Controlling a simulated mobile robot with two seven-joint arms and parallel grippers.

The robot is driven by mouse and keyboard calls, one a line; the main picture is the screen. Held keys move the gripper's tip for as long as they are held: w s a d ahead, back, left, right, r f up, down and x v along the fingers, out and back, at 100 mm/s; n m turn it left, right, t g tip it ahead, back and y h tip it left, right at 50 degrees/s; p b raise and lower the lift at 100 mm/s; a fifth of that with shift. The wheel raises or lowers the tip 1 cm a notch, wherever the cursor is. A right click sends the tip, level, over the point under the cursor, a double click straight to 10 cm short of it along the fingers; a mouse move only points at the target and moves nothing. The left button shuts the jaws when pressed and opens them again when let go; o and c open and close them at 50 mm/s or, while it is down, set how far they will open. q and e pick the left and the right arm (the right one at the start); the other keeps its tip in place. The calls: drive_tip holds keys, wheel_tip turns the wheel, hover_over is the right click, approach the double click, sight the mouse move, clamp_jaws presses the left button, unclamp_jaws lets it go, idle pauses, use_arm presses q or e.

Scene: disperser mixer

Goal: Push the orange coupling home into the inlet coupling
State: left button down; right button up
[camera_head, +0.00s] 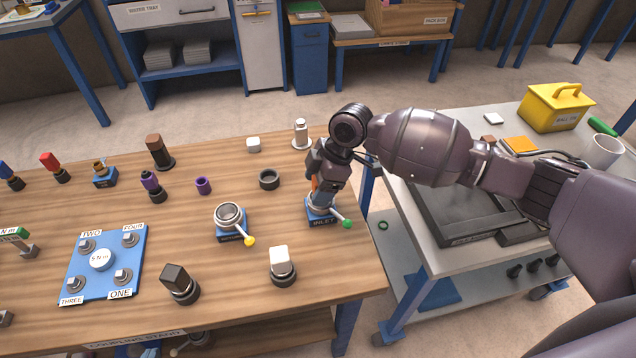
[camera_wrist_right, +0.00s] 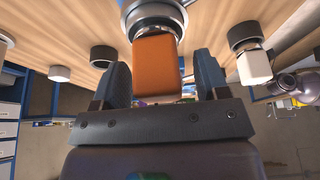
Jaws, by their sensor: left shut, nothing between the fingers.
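The inlet coupling (camera_head: 322,209) stands on a blue base marked INLET with a green-tipped lever, at the table's right end. The orange coupling (camera_wrist_right: 157,62) is a block upright at the ring of the inlet coupling (camera_wrist_right: 152,15) in the right wrist view. How deep it sits is hidden. In the head view only a sliver of orange shows behind my right gripper (camera_head: 318,186). My right gripper's fingers (camera_wrist_right: 161,78) stand on both sides of the orange block, with a visible gap on the right side. My left gripper is not seen.
A second coupling (camera_head: 229,214) with a yellow-tipped lever stands left of the inlet. A white-topped piece (camera_head: 281,266), a dark ring (camera_head: 269,179) and a white-topped post (camera_head: 300,134) are nearby. A grey cart (camera_head: 420,250) stands right of the table, across a gap.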

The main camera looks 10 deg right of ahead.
drive_tip(key=v, duration=1)
drive_tip(key=shift+r+p, duration=0.35)
drive_tip(key=shift+p, duration=0.1)
drive_tip(key=shift+d, duration=0.15)
idle(0.3)
